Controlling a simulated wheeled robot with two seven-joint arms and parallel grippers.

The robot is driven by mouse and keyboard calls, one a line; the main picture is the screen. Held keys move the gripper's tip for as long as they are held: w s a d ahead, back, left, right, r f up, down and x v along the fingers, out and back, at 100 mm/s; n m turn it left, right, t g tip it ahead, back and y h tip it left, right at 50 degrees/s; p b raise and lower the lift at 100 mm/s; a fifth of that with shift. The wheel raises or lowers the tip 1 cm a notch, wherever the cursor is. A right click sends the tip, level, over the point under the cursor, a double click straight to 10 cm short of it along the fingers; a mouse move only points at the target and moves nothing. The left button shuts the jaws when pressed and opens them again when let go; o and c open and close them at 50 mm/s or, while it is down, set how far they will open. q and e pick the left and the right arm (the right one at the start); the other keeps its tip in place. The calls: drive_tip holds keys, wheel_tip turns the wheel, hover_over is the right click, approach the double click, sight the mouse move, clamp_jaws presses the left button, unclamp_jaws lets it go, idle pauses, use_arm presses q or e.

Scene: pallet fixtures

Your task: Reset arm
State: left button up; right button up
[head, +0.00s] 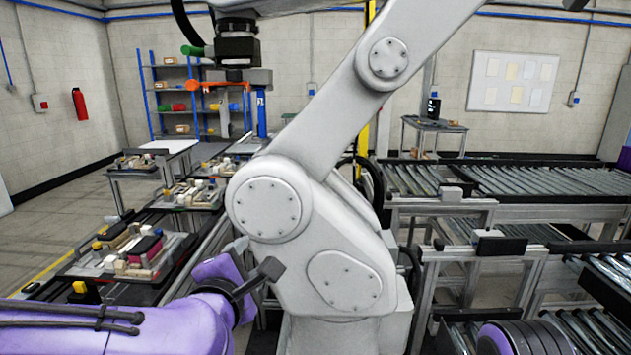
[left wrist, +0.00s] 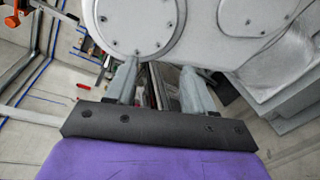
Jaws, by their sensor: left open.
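A large white industrial arm (head: 341,225) stands upright in the middle of the head view, with round bolted covers at its joints. My left gripper (head: 250,262) is in front of its lower left side, at the end of my purple forearm. In the left wrist view the gripper's two grey fingers (left wrist: 160,85) are apart with nothing held between them. The white arm (left wrist: 135,25) fills the top of that view, just beyond the fingertips. I cannot tell whether they touch it. My right gripper is not in view.
Pallet fixtures with blocks (head: 130,252) sit on a conveyor line at the left. Roller conveyors (head: 540,180) are at the right. A blue shelf with coloured bins (head: 180,107) stands at the back left. Open floor (head: 60,205) lies at the far left.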

use_arm(q)
drive_tip(key=s+a+f+m+g, duration=0.1)
drive_tip(key=s+f+m+g, duration=0.15)
drive_tip(key=f, duration=0.75)
drive_tip(key=s+a+f+m+g+y, duration=0.1)
drive_tip(key=s+a+f+m, duration=0.15)
drive_tip(key=f, duration=0.75)
drive_tip(key=s+a+f+m+g, duration=0.15)
drive_tip(key=f+m, duration=0.25)
drive_tip(key=f, duration=0.6)
drive_tip(key=s+a+f+m+g+y, duration=0.1)
drive_tip(key=s+a+f+m+g, duration=0.1)
drive_tip(key=s+a+f, duration=0.2)
drive_tip(key=s+a+f+m+g+y, duration=0.1)
drive_tip(key=s+a+f+m+g, duration=0.1)
drive_tip(key=s+a+f, duration=0.3)
drive_tip(key=s+a+f+m+g+y, duration=0.1)
drive_tip(key=s+a+f+m+g, duration=0.1)
drive_tip(key=s+f, duration=0.8)
drive_tip(key=s+a+g+b, duration=0.1)
drive_tip(key=s+a, duration=0.1)
drive_tip(key=s, duration=0.2)
drive_tip(key=shift+s+a+f+g+y, duration=0.15)
drive_tip(key=shift+s+a+g+y, duration=0.15)
drive_tip(key=shift+s, duration=0.1)
